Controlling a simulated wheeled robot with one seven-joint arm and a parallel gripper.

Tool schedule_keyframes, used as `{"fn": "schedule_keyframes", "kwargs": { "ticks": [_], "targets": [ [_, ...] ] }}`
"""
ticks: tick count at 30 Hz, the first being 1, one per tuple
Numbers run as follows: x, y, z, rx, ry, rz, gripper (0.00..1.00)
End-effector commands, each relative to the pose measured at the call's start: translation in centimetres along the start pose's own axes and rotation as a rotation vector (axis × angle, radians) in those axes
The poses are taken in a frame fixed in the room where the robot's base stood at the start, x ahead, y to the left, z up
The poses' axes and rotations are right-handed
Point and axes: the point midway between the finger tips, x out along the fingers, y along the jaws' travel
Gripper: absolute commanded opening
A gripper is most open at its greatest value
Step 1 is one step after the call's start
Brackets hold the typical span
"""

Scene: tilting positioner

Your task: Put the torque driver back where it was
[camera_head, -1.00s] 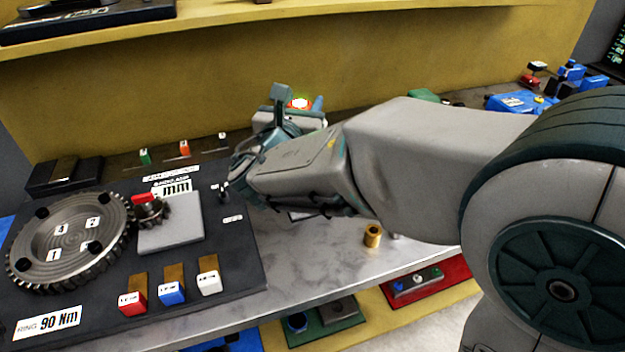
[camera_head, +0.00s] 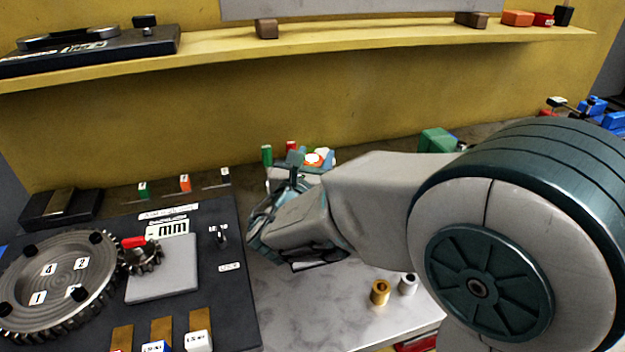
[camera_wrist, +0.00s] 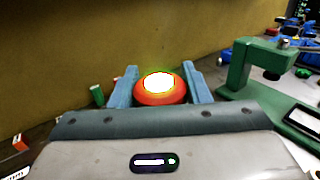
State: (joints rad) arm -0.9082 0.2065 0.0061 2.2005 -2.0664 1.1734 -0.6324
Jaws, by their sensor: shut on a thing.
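My gripper (camera_wrist: 160,85) is shut on a round orange-red object with a bright white top, which I take to be the torque driver (camera_wrist: 160,87). Its fingers stand on either side of it in the wrist view.
A green clamp-like fixture (camera_wrist: 255,75) stands just right of the gripper. A small green block (camera_wrist: 97,95) is to its left. A dark plate with a ring gear (camera_head: 60,270) lies at left. Brass (camera_head: 380,292) and grey (camera_head: 408,284) bushings stand on the bench. A shelf (camera_head: 350,42) runs above.

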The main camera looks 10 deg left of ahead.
Motion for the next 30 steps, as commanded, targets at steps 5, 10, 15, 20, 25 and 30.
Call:
{"fn": "schedule_keyframes", "kwargs": {
  "ticks": [5, 10, 15, 20, 25, 30],
  "targets": [
    [-0.1, 0.1, -2.3, -0.004, 0.001, 0.001, 0.00],
    [-0.1, 0.1, -3.7, 0.001, -0.001, 0.002, 0.00],
    [0.0, 0.1, -3.7, 0.002, -0.003, 0.002, 0.00],
    [0.0, 0.0, -4.0, 0.002, -0.002, 0.001, 0.00],
    [-0.1, 0.0, -4.1, 0.001, 0.001, 0.001, 0.65],
    [0.0, 0.0, -4.1, 0.000, 0.001, 0.001, 0.65]
  ]
}}
